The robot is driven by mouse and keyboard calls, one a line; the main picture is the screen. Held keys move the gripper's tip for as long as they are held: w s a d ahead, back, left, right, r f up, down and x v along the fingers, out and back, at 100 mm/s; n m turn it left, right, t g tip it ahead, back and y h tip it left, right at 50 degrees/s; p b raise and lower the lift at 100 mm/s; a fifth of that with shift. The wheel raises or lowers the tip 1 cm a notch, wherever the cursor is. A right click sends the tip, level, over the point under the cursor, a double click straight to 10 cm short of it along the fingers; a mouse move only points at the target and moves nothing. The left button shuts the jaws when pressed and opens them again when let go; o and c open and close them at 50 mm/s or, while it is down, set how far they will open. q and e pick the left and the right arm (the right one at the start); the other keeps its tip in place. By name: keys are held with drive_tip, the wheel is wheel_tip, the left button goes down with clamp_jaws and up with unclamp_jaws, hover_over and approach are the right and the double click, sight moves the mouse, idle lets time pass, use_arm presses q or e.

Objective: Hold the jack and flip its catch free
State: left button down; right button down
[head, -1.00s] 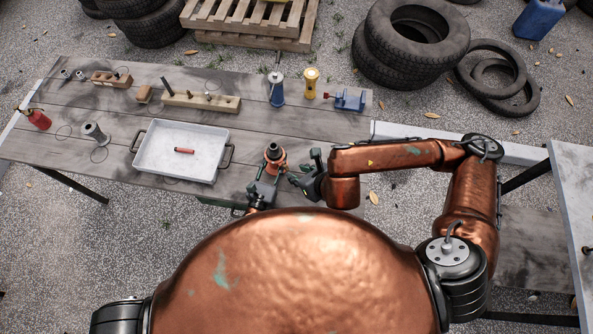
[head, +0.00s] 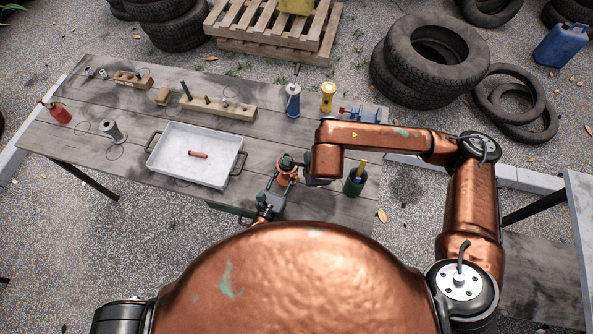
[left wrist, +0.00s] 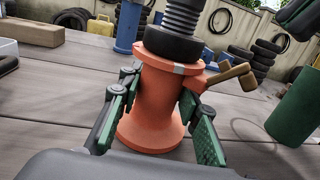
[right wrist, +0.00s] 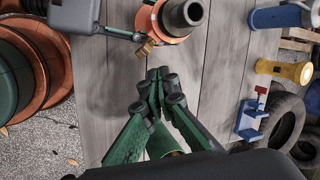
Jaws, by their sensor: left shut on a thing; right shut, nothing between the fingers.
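The jack is an orange spool-shaped body (left wrist: 155,105) with a black ribbed screw top. It stands upright on the table, and it also shows in the head view (head: 287,174) and the right wrist view (right wrist: 168,18). Its catch, a small brown lever (left wrist: 230,73), sticks out from the upper side; it also shows in the right wrist view (right wrist: 147,47). My left gripper (left wrist: 155,112) is shut around the jack's body, one finger on each side. My right gripper (right wrist: 160,75) is shut and empty, its tips close to the catch but apart from it. In the head view my right arm partly hides it.
A dark green cup (head: 355,184) with a yellow handle in it stands right of the jack. A white tray (head: 160,160) lies to the left.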

drive_tip(key=w+a+r+n+g+h, duration=0.15)
drive_tip(key=r+n, duration=0.25)
drive_tip(key=n, duration=0.7)
drive_tip(key=w+a+r+n+g, duration=0.3)
drive_tip(key=r+n, duration=0.2)
drive_tip(key=n, duration=0.7)
hover_over(296, 176)
drive_tip(key=w+a, duration=0.1)
drive_tip(key=w, duration=0.2)
drive_tip(key=shift+g, duration=0.35)
drive_tip(key=f, duration=0.8)
drive_tip(key=shift+s+a+f, duration=0.15)
drive_tip(key=shift+s+f, duration=0.1)
drive_tip(key=shift+f, duration=0.1)
drive_tip(key=shift+s+d+f, duration=0.3)
drive_tip(key=shift+s+f, duration=0.2)
drive_tip(key=shift+f, duration=0.15)
drive_tip(key=shift+s+d+f, duration=0.3)
drive_tip(key=shift+s+f, duration=0.2)
drive_tip(key=shift+f, duration=0.1)
drive_tip(key=shift+s+d+f, duration=0.1)
drive_tip(key=shift+s+f, duration=0.2)
drive_tip(key=shift+d, duration=0.1)
